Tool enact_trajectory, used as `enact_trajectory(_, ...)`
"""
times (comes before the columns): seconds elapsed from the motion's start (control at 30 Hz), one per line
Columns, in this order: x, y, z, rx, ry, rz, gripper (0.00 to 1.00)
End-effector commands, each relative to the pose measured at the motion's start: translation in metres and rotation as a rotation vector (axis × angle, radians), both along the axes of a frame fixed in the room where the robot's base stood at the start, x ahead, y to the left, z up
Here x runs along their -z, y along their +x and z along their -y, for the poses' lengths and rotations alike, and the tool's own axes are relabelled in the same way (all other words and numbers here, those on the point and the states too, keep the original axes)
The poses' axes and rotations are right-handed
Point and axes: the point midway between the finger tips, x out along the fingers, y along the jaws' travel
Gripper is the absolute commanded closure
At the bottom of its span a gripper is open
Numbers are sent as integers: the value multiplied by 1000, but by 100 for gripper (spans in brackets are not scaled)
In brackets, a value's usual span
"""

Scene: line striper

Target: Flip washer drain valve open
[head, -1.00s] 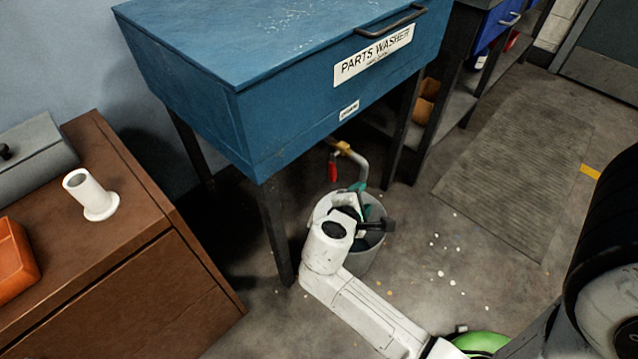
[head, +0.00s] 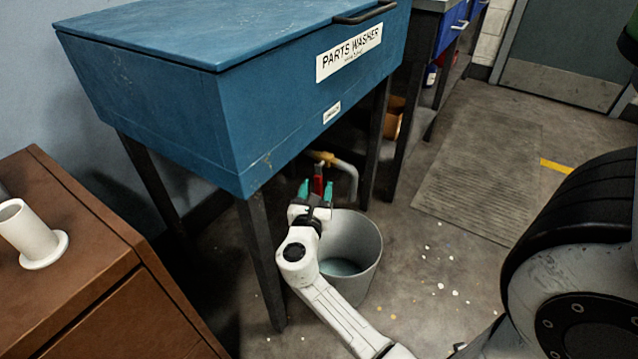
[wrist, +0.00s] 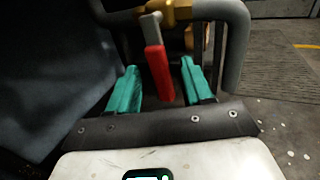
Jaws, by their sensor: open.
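The blue parts washer (head: 270,110) stands on dark legs. Under it a brass drain valve (head: 322,157) joins a grey drain pipe (head: 349,178) that bends down. The valve's red lever (head: 318,184) hangs down from the valve; in the wrist view the red lever (wrist: 158,72) and brass body (wrist: 178,12) show large. My gripper (head: 317,189) is open, with teal fingers. In the wrist view my gripper (wrist: 158,84) has one finger on each side of the red lever, with gaps visible on both sides. I cannot tell how deep the lever sits between them.
A grey bucket (head: 366,262) with liquid in it stands on the floor below the pipe, right beside my arm. A washer leg (head: 262,262) is close on the left. A brown cabinet (head: 110,260) with a white tube holder (head: 38,238) is farther left. A floor mat (head: 480,180) lies right.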

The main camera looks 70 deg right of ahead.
Motion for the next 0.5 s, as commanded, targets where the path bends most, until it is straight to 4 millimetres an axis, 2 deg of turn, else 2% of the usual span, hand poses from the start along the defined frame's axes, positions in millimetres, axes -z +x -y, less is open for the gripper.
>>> enact_trajectory(0.03, 2, 1, 9, 3, -2, 3, 50)
enact_trajectory(0.2, 1, 5, 31, 1, 0, 2, 50)
enact_trajectory(0.5, 0, 7, 42, -1, 0, 3, 50)
